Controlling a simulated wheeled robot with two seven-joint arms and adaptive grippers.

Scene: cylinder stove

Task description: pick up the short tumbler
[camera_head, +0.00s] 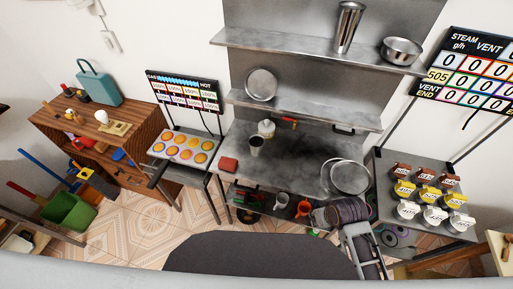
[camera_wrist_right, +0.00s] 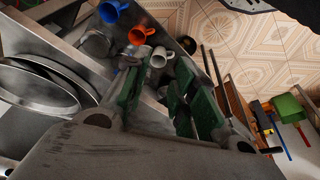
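A small grey metal cup (camera_head: 256,146), which looks like the short tumbler, stands upright on the left part of the metal counter (camera_head: 300,150), in front of a moka pot (camera_head: 266,129). A taller metal tumbler (camera_head: 348,27) stands on the upper shelf. My right gripper (camera_head: 319,216) is low at the counter's front edge, to the right of and nearer than the small cup, well apart from it. In the right wrist view my right gripper (camera_wrist_right: 157,78) is open with green finger pads and nothing between them. My left gripper is not in view.
Mugs in white (camera_head: 281,200) and orange (camera_head: 303,208) sit on a lower shelf below the counter. A large round pan (camera_head: 349,177) lies at the counter's right. A red block (camera_head: 228,165) lies left of the cup. The middle of the counter is clear.

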